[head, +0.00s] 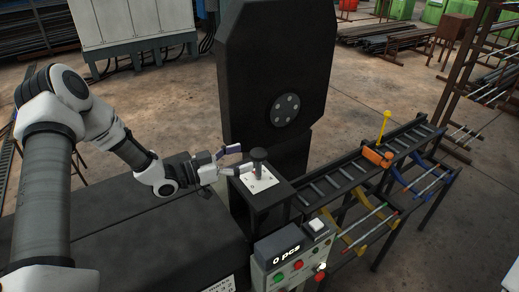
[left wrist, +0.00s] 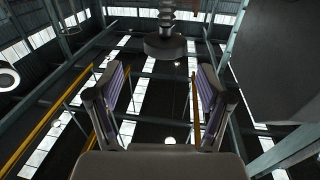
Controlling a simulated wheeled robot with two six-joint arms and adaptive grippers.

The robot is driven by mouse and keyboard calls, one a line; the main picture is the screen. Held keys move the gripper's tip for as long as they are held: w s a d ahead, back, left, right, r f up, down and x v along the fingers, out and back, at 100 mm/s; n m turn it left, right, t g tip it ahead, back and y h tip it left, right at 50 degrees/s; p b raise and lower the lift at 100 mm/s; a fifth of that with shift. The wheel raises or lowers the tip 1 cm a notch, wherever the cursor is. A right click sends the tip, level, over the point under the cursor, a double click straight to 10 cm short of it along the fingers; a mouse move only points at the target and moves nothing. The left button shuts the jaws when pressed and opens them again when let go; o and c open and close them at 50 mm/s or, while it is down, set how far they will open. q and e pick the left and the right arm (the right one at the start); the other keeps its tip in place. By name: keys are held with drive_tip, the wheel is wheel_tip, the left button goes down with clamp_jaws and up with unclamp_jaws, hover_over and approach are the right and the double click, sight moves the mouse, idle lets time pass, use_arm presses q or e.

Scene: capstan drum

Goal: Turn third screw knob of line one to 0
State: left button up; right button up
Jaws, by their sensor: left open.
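A dark screw knob (head: 258,154) with a round top stands on a white plate (head: 262,182) on a black block beside the tall black machine. In the left wrist view a round dark knob (left wrist: 165,46) on a ribbed stem shows at the top, ahead of the fingers. My left gripper (head: 234,160) is open, just left of the knob, its fingers apart and nothing between them. The fingers also show in the left wrist view (left wrist: 160,90). Marks on the plate are too small to read. I cannot tell the knob's number or setting. My right gripper is not in view.
A control box (head: 288,256) with a "0 pcs" display and coloured buttons stands in front of the block. A roller conveyor (head: 345,175) with an orange clamp (head: 378,157) and a yellow upright (head: 384,125) runs to the right. The tall black machine (head: 275,60) rises behind the knob.

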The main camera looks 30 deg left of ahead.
sight(251, 156)
use_arm(q)
drive_tip(key=x, duration=0.4)
drive_tip(key=f+x, duration=0.1)
drive_tip(key=x, duration=0.1)
drive_tip(key=shift+w+a+f+p, duration=0.1)
drive_tip(key=shift+w+a+p, duration=0.2)
drive_tip(key=shift+w, duration=0.15)
drive_tip(key=shift+s+r, duration=0.25)
drive_tip(key=shift+s, duration=0.1)
drive_tip(key=shift+s+r, duration=0.1)
drive_tip(key=shift+s, duration=0.1)
drive_tip(key=shift+c, duration=0.7)
drive_tip(key=shift+w, duration=0.15)
drive_tip(key=c, duration=1)
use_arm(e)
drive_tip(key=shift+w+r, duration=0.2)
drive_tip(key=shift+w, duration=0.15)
use_arm(q)
drive_tip(key=shift+f+n+y+b, duration=0.2)
drive_tip(key=shift+n+y+b, duration=0.1)
drive_tip(key=shift+y, duration=0.1)
drive_tip(key=shift+c, duration=0.2)
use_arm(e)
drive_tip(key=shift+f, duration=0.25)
